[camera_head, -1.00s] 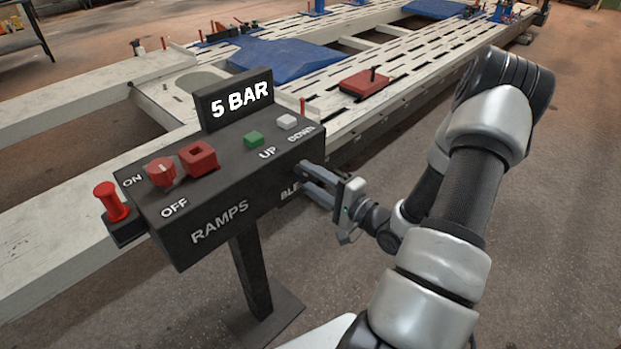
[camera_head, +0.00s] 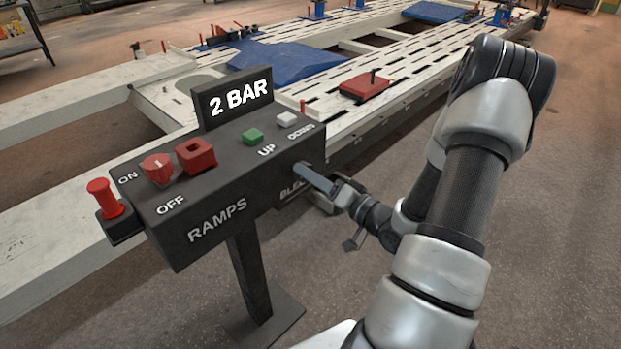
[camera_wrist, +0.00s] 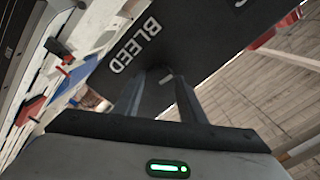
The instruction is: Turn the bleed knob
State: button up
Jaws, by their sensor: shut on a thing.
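The black control box (camera_head: 205,215) on a post carries the display (camera_head: 240,98), which reads "2 BAR". The "BLEED" label (camera_head: 291,188) is on its right end face, partly covered by my gripper (camera_head: 304,171). In the wrist view the label (camera_wrist: 135,48) is tilted, and my gripper's two fingers (camera_wrist: 158,88) reach the box face beside it. The fingers are closed on the bleed knob, which is mostly hidden between their tips in both views. My gripper is rolled relative to the box.
The box top holds a red ON/OFF switch (camera_head: 158,168), a red square guard (camera_head: 195,155), a green UP button (camera_head: 252,136) and a white DOWN button (camera_head: 287,118). A red plunger (camera_head: 106,199) stands at left. The slotted frame bench (camera_head: 420,75) lies behind; floor at right is clear.

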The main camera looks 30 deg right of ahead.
dwell(0.4)
jog(key=o, duration=1.1)
jog(key=shift+c, duration=0.2)
jog(key=p+v, duration=0.1)
jog(key=v, duration=1.6)
jog(key=shift+s, duration=0.2)
jog(key=shift+w+d, duration=0.1)
jog(key=shift+d, duration=0.05)
